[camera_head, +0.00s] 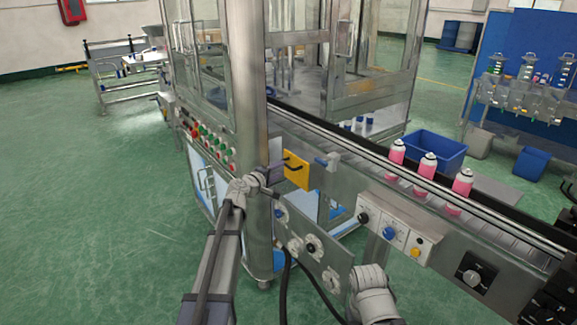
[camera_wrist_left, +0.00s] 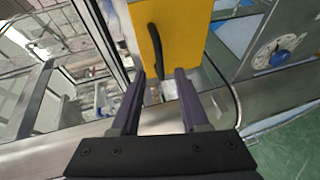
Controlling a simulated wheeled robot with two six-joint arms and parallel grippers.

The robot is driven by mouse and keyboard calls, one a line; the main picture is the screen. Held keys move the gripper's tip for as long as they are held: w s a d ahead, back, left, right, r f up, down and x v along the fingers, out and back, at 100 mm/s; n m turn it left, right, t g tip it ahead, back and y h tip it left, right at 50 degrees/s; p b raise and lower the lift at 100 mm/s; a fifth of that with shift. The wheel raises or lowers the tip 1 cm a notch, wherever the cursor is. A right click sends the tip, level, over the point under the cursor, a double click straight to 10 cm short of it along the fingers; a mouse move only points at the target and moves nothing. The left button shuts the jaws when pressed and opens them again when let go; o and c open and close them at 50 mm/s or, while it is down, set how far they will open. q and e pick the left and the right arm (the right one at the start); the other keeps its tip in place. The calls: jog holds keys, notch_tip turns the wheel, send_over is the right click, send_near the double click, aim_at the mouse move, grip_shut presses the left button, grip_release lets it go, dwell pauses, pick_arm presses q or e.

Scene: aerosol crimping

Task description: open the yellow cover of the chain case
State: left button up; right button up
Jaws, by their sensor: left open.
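The yellow cover (camera_head: 297,172) of the chain case is on the side of the conveyor machine, just right of a thick steel post. It looks closed against the machine side. Its black handle shows in the left wrist view (camera_wrist_left: 155,45), standing out from the yellow face (camera_wrist_left: 188,35). My left gripper (camera_head: 272,170) is just left of the cover. In the left wrist view its two purple fingers (camera_wrist_left: 160,75) are apart, and the handle's lower end appears between them. I cannot tell whether they touch it. My right gripper is not in view.
A steel post (camera_head: 250,130) stands close to my left arm. Pink cans (camera_head: 427,166) stand on the conveyor to the right. A knob panel (camera_head: 390,230) sits on the machine side below them. A blue bin (camera_head: 436,149) is behind the conveyor. Open green floor lies left.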

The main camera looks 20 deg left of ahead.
aim_at(287, 165)
pick_arm(q)
jog(key=b+x, duration=0.1)
jog(key=x, duration=0.5)
jog(key=shift+w, duration=0.25)
jog(key=shift+s, duration=0.1)
jog(key=shift+c, duration=0.3)
grip_shut()
dwell(0.7)
